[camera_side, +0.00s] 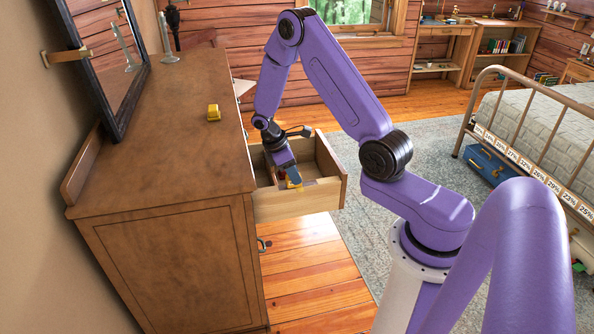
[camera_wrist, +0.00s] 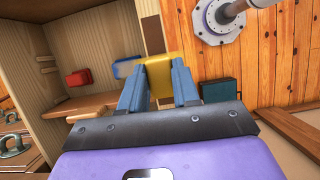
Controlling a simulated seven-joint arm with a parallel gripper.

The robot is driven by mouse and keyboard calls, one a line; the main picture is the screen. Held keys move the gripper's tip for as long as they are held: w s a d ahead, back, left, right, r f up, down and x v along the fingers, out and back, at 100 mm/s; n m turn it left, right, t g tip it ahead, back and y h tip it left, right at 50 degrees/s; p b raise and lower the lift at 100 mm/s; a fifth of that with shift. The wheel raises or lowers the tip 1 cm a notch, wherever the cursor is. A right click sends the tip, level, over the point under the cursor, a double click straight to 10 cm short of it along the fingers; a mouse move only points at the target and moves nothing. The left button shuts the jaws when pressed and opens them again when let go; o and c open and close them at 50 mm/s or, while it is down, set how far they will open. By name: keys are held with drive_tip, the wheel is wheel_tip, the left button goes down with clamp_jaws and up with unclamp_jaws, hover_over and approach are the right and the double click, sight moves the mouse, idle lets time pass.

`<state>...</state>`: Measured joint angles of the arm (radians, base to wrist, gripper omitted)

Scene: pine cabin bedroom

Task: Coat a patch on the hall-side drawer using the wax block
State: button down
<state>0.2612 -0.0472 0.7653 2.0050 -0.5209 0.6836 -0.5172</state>
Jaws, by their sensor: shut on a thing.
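The yellow wax block (camera_wrist: 158,68) is between my gripper's blue fingers (camera_wrist: 159,88), which are shut on it. In the side view my gripper (camera_side: 291,177) reaches down into the open drawer (camera_side: 292,206), and a little of the yellow block (camera_side: 293,185) shows below the fingers near the drawer's near side wall. The pale wooden inside of the drawer (camera_wrist: 103,28) fills the upper left of the wrist view. Whether the block touches the wood cannot be told. No coated patch can be made out.
A red object (camera_wrist: 77,78) and a blue object (camera_wrist: 126,67) lie in the drawer. Another yellow object (camera_side: 214,113) sits on the dresser top (camera_side: 165,140), near a mirror (camera_side: 100,45). A bed (camera_side: 555,120) stands at the right, beyond a rug.

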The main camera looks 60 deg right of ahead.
drive_tip(key=shift+w+a+f, duration=0.15)
drive_tip(key=shift+w+a, duration=0.3)
drive_tip(key=shift+w, duration=0.2)
drive_tip(key=shift+s+a, duration=0.5)
drive_tip(key=s+d, duration=0.2)
drive_tip(key=d, duration=0.1)
drive_tip(key=shift+s, duration=0.35)
drive_tip(key=shift+s+a+f, duration=0.4)
drive_tip(key=shift+a, duration=0.15)
drive_tip(key=shift+s+a+f, duration=0.4)
drive_tip(key=shift+a, duration=0.15)
drive_tip(key=shift+s+d+r, duration=0.15)
drive_tip(key=shift+s+d, duration=0.05)
drive_tip(key=shift+s, duration=0.05)
wheel_tip(320, 180, up, 8)
drive_tip(key=shift+r, duration=0.15)
